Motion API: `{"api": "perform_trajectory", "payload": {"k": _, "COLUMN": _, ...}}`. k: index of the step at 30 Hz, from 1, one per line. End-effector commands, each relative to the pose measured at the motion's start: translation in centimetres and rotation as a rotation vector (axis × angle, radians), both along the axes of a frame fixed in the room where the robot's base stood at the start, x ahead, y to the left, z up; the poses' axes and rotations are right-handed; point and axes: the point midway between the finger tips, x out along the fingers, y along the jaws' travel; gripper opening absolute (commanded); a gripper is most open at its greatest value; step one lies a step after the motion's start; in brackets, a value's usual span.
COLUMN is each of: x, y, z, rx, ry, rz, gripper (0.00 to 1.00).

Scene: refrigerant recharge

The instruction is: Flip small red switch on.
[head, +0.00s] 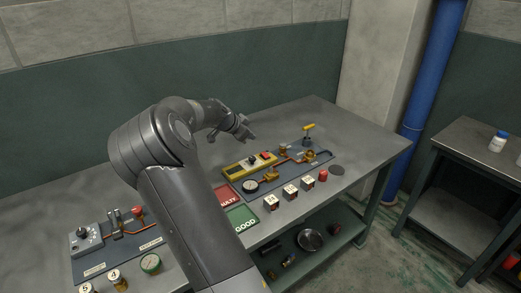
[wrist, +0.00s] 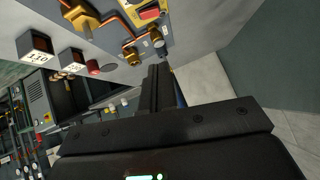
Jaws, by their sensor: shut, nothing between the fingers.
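A small red switch (head: 265,156) sits on the yellow-edged box (head: 236,170) at the back of the blue-grey panel on the bench. A red rocker on a light base, apparently this switch (wrist: 149,13), shows at the top of the wrist view. Whether it is on or off is too small to tell. My gripper (head: 249,135) is above and behind the box in the head view, apart from it. In the wrist view my gripper (wrist: 159,72) has its dark fingers together, with nothing held.
Brass valves (head: 270,174), a gauge (head: 250,187) and a yellow T-handle (head: 309,128) stand on the panel. Several labelled blocks (head: 290,192) line its front. Red FAULTY (head: 226,196) and green GOOD (head: 241,218) mats lie left. The bench's back right is clear.

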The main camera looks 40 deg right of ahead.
Motion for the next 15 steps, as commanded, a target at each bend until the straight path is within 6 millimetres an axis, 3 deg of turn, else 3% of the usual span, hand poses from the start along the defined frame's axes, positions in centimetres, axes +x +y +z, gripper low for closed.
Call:
{"api": "perform_trajectory", "payload": {"k": 7, "x": 0.1, "y": -0.6, "z": -0.6, "rx": -0.001, "ry": 0.002, "rz": -0.001, "gripper": 0.0}}
{"api": "perform_trajectory", "payload": {"k": 15, "x": 0.7, "y": -4.0, "z": -3.8, "rx": 0.0, "ry": 0.004, "rz": -0.004, "gripper": 0.0}}
